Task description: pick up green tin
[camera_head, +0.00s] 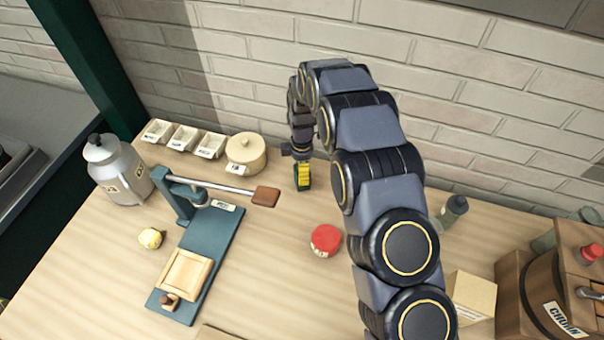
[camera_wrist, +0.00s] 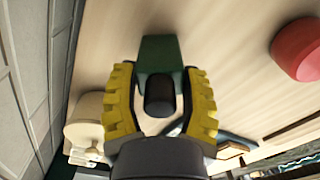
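The green tin (camera_wrist: 160,52) is a dark green block-like body with a black cap facing my wrist camera. It stands between the two yellow fingers of my gripper (camera_wrist: 160,78). The fingertips lie right along the tin's sides; whether they press on it cannot be told. In the head view my gripper (camera_head: 303,178) points down at the back of the table, left of my arm. A bit of dark green shows by the yellow fingers there, and most of the tin is hidden.
A red-topped tin (camera_head: 326,240) stands to the front right. A teal press (camera_head: 210,245) with a brown-handled lever (camera_head: 265,196) and a lidded beige pot (camera_head: 245,152) are to the left. The brick wall (camera_head: 240,60) is close behind. A wooden churn (camera_head: 545,295) stands far right.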

